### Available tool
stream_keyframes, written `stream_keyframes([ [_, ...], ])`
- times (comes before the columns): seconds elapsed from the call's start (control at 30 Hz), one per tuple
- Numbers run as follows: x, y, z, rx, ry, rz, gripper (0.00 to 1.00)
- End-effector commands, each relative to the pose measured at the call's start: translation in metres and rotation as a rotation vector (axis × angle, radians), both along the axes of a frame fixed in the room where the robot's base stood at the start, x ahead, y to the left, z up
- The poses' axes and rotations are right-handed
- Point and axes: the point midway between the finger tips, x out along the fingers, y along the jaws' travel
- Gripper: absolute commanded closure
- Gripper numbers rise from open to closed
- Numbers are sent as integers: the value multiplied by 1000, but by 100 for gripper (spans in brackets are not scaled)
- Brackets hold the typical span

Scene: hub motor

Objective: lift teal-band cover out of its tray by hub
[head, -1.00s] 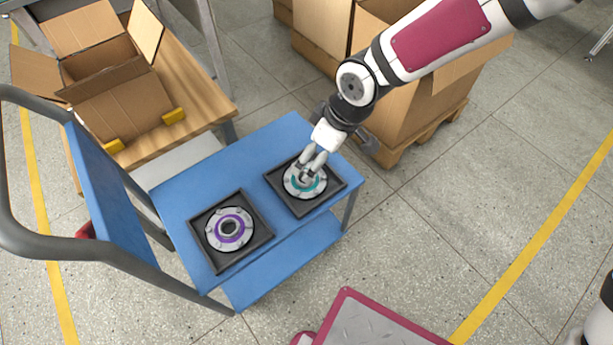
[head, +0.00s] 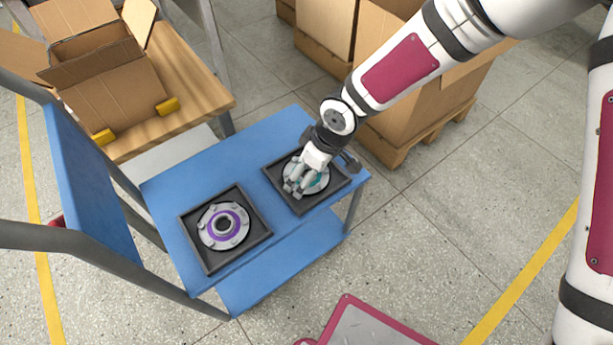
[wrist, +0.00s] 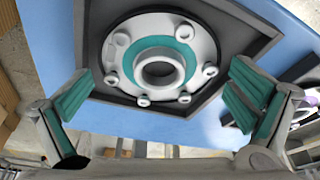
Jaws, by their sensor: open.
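The teal-band cover (wrist: 116,70) is a round grey disc with bolts around its edge, a teal ring and a raised central hub (wrist: 160,72). It lies in the right-hand black tray (head: 303,209) on the blue cart, and in the head view my gripper partly hides the cover (head: 320,184). My gripper (head: 292,188) is over the cover's near left part in the head view. In the wrist view its teal-padded fingers (wrist: 158,98) are wide apart, one on each side of the hub, with nothing between them gripped.
A purple-band cover (head: 212,240) lies in the left black tray (head: 193,247) on the blue cart top (head: 165,190). An open cardboard box (head: 110,90) stands on a wooden table at the upper left. Large cartons (head: 400,125) on a pallet stand behind the cart.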

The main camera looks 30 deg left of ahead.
Motion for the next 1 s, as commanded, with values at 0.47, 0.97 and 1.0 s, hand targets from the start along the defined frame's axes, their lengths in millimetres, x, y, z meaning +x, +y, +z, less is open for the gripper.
stream_keyframes([
  [0.47, 0, 0, 0, -1, -1, 0, 56],
  [0.97, 0, -2, 0, -5, 2, -2, 68],
  [1.0, 0, -2, 1, -5, 2, -2, 68],
])
